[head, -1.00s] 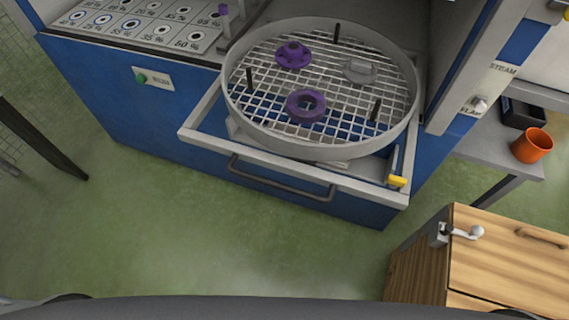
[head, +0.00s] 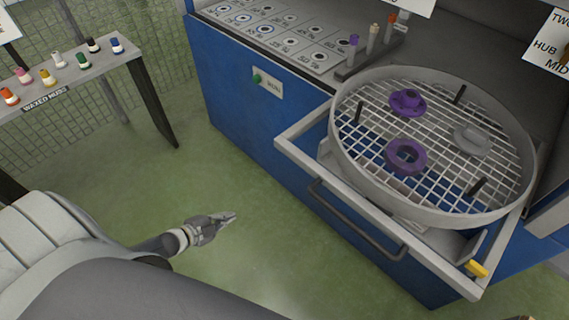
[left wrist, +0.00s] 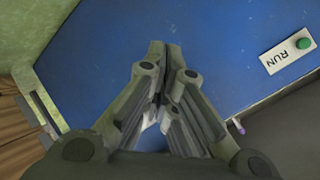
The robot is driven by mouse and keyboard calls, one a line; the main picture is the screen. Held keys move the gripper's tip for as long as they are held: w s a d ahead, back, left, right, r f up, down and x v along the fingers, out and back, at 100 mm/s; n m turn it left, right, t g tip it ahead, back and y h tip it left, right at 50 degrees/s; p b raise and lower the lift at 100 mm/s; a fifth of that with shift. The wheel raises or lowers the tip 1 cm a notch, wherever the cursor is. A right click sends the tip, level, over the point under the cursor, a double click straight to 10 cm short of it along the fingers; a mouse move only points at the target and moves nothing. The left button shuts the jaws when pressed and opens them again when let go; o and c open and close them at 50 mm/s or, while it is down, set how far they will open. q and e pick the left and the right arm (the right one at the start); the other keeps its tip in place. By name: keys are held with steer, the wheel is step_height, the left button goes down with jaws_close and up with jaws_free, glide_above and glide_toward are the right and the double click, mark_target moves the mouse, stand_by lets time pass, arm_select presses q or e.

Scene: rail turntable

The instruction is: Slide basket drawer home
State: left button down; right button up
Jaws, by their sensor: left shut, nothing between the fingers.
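The basket drawer (head: 290,150) is pulled out from the blue machine in the head view. Its dark bar handle (head: 356,222) is on the front. A round mesh basket (head: 345,140) sits on the drawer and holds two purple hubs (head: 405,157) (head: 407,101) and a grey hub (head: 472,138). My left gripper (head: 232,217) is shut and empty, to the left of the handle and apart from it. In the left wrist view the shut fingers (left wrist: 163,48) point toward the blue panel. My right gripper is not in view.
A green RUN button (head: 257,78) is on the machine's blue front (left wrist: 215,35). A yellow latch-like piece (head: 477,268) is at the drawer's front right corner. Green floor between is clear.

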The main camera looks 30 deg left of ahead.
arm_select(q)
steer(key=w+d+r+m+h, duration=0.2)
steer(key=r+m+h, duration=0.25)
steer(key=r, duration=0.45)
steer(key=w+d+r+m+h, duration=0.1)
steer(key=w+r+m+h, duration=0.15)
steer(key=r+m, duration=0.45)
steer(key=m+g+h, duration=0.3)
steer(key=m+h, duration=0.3)
glide_toward(306, 165)
steer(key=s+a, duration=0.6)
steer(key=shift+w+a+p+x, duration=0.2)
steer(key=shift+w+p+x, duration=0.2)
steer(key=shift+x, duration=1.75)
steer(key=shift+w+a+p+x, duration=0.2)
steer(key=shift+w+p+x, duration=0.2)
steer(key=shift+x, duration=1.7)
steer(key=shift+w+a+p+x, duration=0.2)
steer(key=shift+w+p+x, duration=0.15)
steer(key=shift+x, duration=1.8)
